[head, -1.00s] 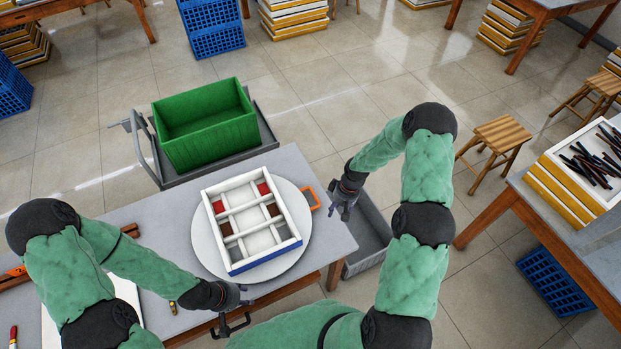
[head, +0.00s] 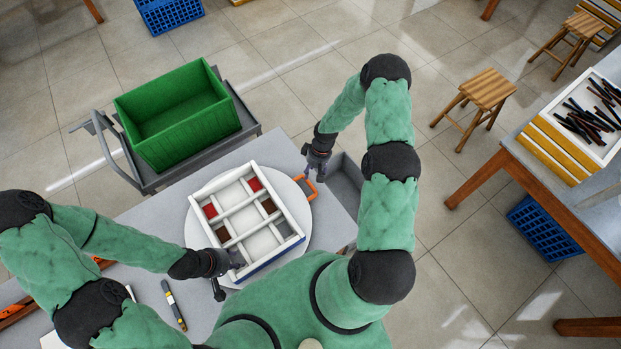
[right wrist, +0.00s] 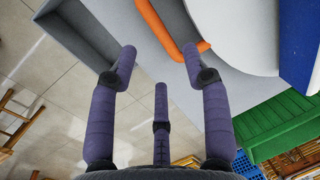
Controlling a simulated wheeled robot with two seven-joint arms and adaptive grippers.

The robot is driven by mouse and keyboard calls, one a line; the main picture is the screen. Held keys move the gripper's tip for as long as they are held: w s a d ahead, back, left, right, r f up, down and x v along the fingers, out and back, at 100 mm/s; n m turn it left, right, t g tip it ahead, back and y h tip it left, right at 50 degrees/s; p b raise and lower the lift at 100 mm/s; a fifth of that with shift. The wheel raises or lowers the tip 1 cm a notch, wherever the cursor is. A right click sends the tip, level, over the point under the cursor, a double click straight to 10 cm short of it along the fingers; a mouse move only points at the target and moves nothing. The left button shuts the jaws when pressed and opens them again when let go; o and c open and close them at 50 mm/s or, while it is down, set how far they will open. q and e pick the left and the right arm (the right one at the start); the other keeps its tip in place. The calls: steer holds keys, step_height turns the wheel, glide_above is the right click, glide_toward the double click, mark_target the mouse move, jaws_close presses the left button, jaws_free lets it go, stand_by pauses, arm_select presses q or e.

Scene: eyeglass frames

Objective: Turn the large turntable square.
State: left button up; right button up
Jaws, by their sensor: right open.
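The large round white turntable (head: 199,238) lies on the grey table, carrying a white divided tray (head: 243,182) with red and brown pieces in some compartments. The tray sits askew to the table edges. An orange handle (head: 308,187) is at the turntable's right side; it also shows in the right wrist view (right wrist: 165,28). My right gripper (head: 313,168) is open and empty, just beyond the orange handle. In the right wrist view its fingers (right wrist: 160,65) are spread, with the handle near their tips. My left gripper (head: 238,264) is at the tray's near left corner; its finger state is unclear.
A green crate (head: 180,118) stands on a grey cart behind the table. A grey bin (head: 346,185) is beside the table's right end. A yellow and black marker-like tool (head: 173,303) lies at the front. A stool (head: 486,90) stands farther right.

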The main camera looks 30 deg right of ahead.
steer(key=shift+a+f, duration=0.2)
steer(key=shift+f, duration=0.8)
steer(key=shift+a+f, duration=0.2)
steer(key=shift+f, duration=0.75)
steer(key=shift+a+f, duration=0.2)
steer(key=shift+f, duration=0.8)
jaws_close()
